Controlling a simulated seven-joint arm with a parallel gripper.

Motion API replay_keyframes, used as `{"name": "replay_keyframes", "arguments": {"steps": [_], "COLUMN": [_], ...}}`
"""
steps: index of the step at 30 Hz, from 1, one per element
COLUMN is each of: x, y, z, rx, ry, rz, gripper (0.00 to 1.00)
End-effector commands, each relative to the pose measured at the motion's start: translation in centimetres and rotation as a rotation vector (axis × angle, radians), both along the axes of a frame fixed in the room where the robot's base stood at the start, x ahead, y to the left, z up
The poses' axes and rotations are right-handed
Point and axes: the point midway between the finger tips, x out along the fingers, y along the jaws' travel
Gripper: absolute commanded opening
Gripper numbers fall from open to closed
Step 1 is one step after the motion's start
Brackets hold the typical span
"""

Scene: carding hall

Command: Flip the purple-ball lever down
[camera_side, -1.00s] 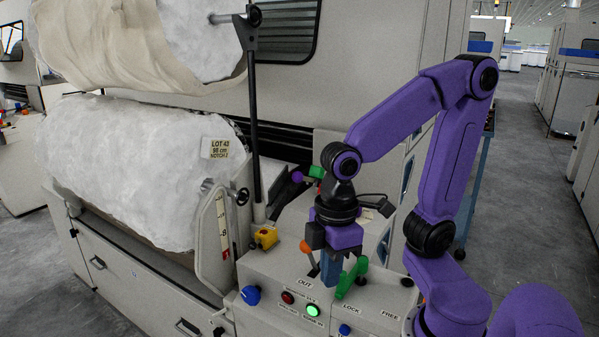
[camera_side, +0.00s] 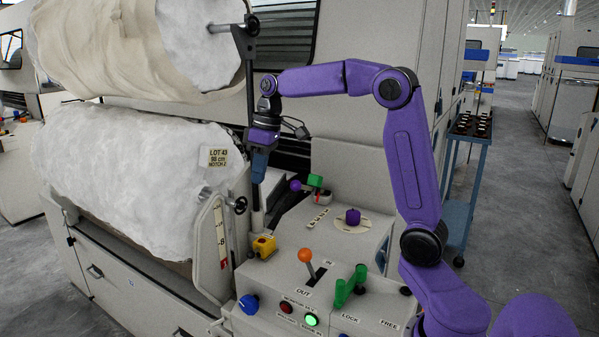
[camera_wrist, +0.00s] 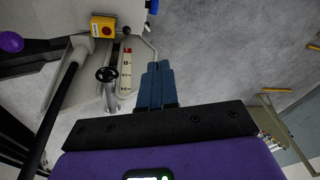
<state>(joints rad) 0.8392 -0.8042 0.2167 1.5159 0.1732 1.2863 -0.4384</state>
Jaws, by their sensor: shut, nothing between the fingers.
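The lever with the purple ball (camera_side: 296,185) is at the back of the console, beside a green block. A purple ball (camera_wrist: 11,42) also shows at the left edge of the wrist view. My gripper (camera_side: 258,178) is shut and empty, pointing down, to the left of the purple ball and apart from it. In the wrist view its blue fingers (camera_wrist: 157,68) are together with nothing held. The thin post crosses close to it in the side view.
An orange-ball lever (camera_side: 305,256) and a green lever (camera_side: 350,286) stand at the console's front. A purple knob (camera_side: 353,217) sits on a round plate. A yellow box with a red button (camera_side: 264,246), a handwheel (camera_wrist: 106,74) and a black post (camera_side: 250,100) are near my gripper.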

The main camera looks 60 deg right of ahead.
Motion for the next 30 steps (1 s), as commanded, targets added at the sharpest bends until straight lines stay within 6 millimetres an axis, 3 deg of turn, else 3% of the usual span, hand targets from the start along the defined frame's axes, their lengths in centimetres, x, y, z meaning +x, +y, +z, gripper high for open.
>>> {"name": "replay_keyframes", "arguments": {"steps": [3,9,18,24,30], "x": [1.8,3.3,2.5,1.4,1.2], "y": [-4.5,-12.3,-23.1,-26.6,-27.3], "z": [0.8,2.1,3.4,3.9,4.0], "rx": [0.009,0.021,0.021,0.018,0.017], "ry": [-0.019,-0.054,-0.105,-0.124,-0.128], "rz": [-0.072,-0.182,-0.317,-0.359,-0.366], "gripper": [0.0,0.0,0.0,0.0,0.0]}}
